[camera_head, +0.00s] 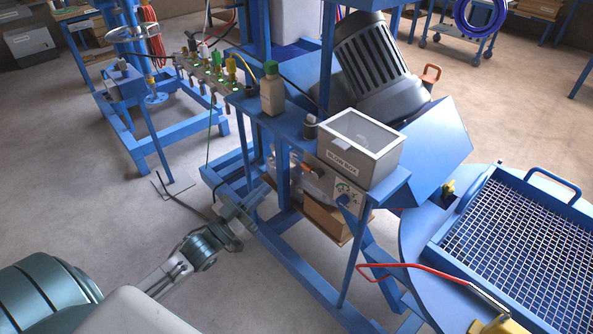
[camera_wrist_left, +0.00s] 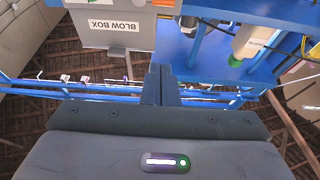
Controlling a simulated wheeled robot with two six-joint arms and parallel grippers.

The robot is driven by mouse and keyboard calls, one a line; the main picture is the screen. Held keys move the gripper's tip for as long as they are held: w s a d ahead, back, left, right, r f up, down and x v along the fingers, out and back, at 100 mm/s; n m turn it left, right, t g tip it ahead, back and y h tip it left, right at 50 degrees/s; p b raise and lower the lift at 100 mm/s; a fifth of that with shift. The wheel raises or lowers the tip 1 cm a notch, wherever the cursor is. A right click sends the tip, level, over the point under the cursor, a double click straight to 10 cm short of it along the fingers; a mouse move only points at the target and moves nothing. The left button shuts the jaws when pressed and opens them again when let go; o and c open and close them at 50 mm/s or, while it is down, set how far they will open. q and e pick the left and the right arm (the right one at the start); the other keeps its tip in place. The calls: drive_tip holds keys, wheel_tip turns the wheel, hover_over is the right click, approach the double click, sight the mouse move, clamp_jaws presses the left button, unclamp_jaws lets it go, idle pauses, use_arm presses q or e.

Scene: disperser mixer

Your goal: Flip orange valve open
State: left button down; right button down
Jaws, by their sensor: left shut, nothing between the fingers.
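A small orange handle (camera_head: 314,171), which looks like the valve, sits at the left side of the blow box panel; whether it is open or closed I cannot tell. In the left wrist view a bit of orange (camera_wrist_left: 164,3) shows at the top edge, beside the grey box. My left gripper (camera_head: 262,190) is below and left of the handle, apart from it, partly see-through against the blue frame. In the left wrist view its fingers (camera_wrist_left: 165,82) are together and empty, pointing toward the frame. My right gripper is out of view.
The grey blow box (camera_head: 360,148) has a gauge panel (camera_head: 346,194) below it. A green-capped bottle (camera_head: 272,88) stands on the blue shelf. Blue frame bars surround the area. A mesh-topped blue table (camera_head: 515,250) is at right. Floor (camera_head: 100,220) at left is clear.

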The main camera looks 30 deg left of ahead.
sight(310, 169)
use_arm(q)
drive_tip(key=p+x, duration=0.4)
drive_tip(key=x, duration=0.6)
drive_tip(key=f, duration=0.1)
drive_tip(key=w+f, duration=0.2)
drive_tip(key=shift+d+f+p, duration=0.2)
drive_tip(key=shift+d+p, duration=0.1)
drive_tip(key=shift+a, duration=0.1)
